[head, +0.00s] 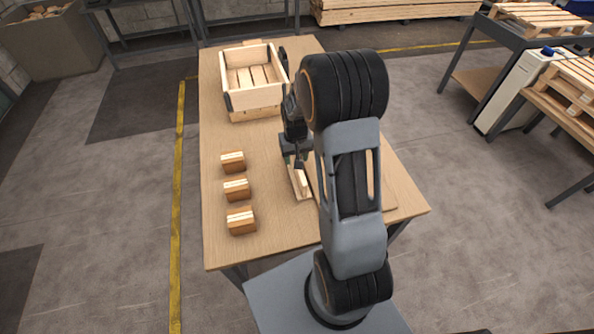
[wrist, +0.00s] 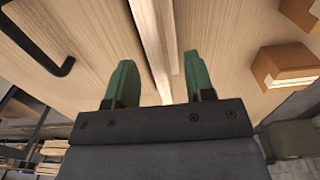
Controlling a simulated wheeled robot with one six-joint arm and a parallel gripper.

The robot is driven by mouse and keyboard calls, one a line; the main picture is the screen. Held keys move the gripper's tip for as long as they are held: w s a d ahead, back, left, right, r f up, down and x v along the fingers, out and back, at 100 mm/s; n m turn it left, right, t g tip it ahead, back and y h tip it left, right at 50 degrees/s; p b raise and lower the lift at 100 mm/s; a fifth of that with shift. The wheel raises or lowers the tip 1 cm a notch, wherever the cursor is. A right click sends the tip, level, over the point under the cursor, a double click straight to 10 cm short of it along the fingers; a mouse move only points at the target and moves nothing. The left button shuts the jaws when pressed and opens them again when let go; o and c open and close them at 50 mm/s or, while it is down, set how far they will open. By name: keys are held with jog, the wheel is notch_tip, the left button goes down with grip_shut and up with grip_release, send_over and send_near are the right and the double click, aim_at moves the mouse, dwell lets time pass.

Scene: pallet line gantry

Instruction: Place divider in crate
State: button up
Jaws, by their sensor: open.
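The pale wooden divider (head: 303,184) is on the table below my gripper (head: 298,163), partly hidden by my arm. In the wrist view the divider (wrist: 148,40) shows as a long narrow strip, with a second pale edge beside it. My gripper (wrist: 159,78) is open, its two green fingers apart on either side of the strip's line. Whether the fingers reach down beside the divider I cannot tell. The light wooden crate (head: 256,98) stands at the table's far end, with slats showing in its floor.
Several small brown blocks with pale tops, such as the nearest one (head: 241,221), stand in a row on the left of the table (head: 215,130). A black bent bar (wrist: 50,58) shows at the wrist view's left. Bare table lies between blocks and crate.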

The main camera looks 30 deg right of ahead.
jog(key=f, duration=0.3)
jog(key=shift+w+d+f, duration=0.15)
jog(key=shift+d+f, duration=0.15)
jog(key=shift+f, duration=0.85)
jog(key=shift+c, duration=0.5)
grip_shut()
